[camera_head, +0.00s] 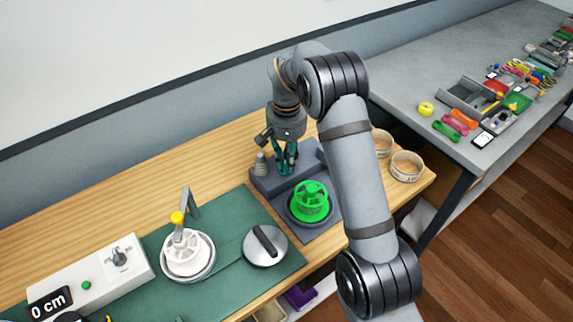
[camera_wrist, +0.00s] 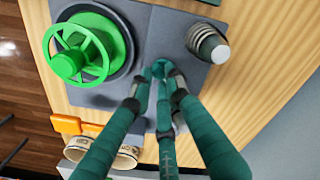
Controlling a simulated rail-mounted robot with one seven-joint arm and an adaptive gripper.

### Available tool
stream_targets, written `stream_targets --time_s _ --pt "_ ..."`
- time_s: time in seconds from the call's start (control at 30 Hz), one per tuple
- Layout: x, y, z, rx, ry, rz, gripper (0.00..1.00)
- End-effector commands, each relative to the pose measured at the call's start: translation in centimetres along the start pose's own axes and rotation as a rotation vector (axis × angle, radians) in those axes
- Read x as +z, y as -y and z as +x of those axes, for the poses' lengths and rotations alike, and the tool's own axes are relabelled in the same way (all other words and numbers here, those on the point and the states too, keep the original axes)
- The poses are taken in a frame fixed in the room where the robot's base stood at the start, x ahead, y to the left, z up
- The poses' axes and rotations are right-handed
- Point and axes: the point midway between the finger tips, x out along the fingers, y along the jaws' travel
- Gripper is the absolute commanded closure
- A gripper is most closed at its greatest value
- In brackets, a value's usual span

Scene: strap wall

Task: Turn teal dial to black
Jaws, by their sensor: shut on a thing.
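My gripper (camera_head: 285,163) points down over the raised back part of a grey base on the wooden bench. In the wrist view its teal fingers (camera_wrist: 159,84) come together around a small teal piece (camera_wrist: 158,68), which looks like the teal dial. They are shut on it. The fingers hide most of the dial, so its pointer and setting cannot be read. I cannot make out a black mark beside it.
A bright green spoked wheel (camera_head: 311,200) is on the same base, close to the fingers. A ribbed grey knob (camera_head: 261,164) stands on the other side. A white wheel (camera_head: 187,252), a lidded pan-like disc (camera_head: 265,246) and round bowls (camera_head: 406,166) are nearby.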

Motion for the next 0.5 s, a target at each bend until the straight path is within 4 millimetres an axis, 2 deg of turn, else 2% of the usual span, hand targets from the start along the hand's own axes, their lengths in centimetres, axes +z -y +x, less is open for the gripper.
stream_targets --time_s 0.2,0.5 --pt "0.00 0.01 0.09 0.000 -0.002 0.111 1.00" --pt "0.04 0.02 -0.01 0.000 -0.002 0.177 1.00"
